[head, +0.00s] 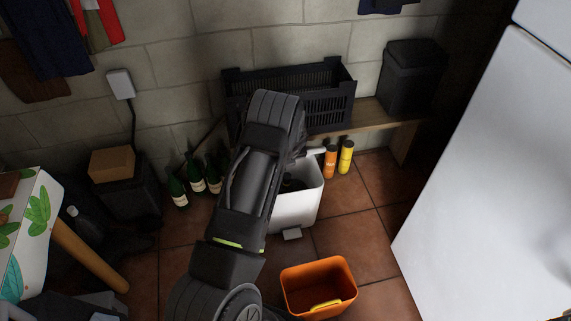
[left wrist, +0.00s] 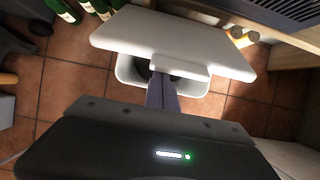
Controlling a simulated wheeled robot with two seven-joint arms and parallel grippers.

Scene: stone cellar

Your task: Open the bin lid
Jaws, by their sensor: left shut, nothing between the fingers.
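The white bin (head: 297,208) stands on the tiled floor, partly hidden behind my left arm. Its lid (left wrist: 165,42) is raised and tilted in the left wrist view, and a gap shows the bin's dark inside below it. A thin edge of the lid also shows in the head view (head: 316,152). My left gripper (left wrist: 163,82) is shut and empty, its fingertips at the lid's front tab, over the bin's opening. I cannot tell if they touch the lid. In the head view my arm hides this gripper. My right gripper is not in view.
A wooden bench (head: 372,118) with a black crate (head: 335,100) stands behind the bin. An orange bin (head: 291,290) is in front. A white cabinet (head: 490,180) stands right.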

